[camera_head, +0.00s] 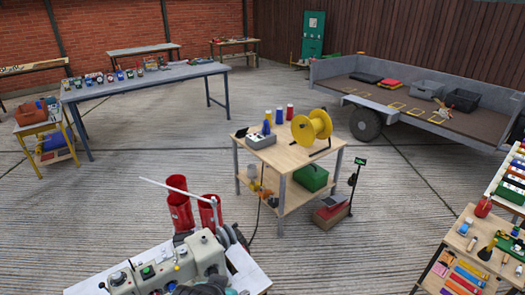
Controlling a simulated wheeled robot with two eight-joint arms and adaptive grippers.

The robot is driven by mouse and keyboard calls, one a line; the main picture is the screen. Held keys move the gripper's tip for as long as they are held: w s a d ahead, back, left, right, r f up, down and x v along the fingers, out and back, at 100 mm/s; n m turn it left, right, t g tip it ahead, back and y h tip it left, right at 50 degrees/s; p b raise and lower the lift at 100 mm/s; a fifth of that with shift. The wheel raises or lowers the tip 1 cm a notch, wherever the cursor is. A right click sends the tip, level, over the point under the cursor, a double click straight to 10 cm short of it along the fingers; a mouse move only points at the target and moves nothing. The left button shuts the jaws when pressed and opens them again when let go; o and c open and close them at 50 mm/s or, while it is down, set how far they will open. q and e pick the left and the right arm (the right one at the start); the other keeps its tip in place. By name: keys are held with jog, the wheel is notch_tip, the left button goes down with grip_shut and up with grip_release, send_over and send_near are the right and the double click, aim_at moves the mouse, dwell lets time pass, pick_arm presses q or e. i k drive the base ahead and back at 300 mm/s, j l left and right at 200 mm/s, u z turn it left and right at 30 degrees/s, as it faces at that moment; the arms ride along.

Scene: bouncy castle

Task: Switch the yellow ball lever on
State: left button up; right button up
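I cannot clearly make out a yellow ball lever. A grey box (260,139) with a blue part and small dark controls sits on the wooden cart (287,155) in the middle. Its details are too small to tell whether a lever is on it. Neither of my grippers can be made out in this view.
Red cylinders (181,211) and a pale rod stand behind the panel. A yellow reel (311,126) sits on the cart. A long grey table (145,80) is at left, a trailer (420,112) at right, and loaded tables at lower right. Open concrete floor lies between.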

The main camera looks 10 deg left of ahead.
aim_at(176, 268)
jog(key=u, duration=1.4)
jog(key=i, duration=0.15)
jog(key=j+z, duration=0.05)
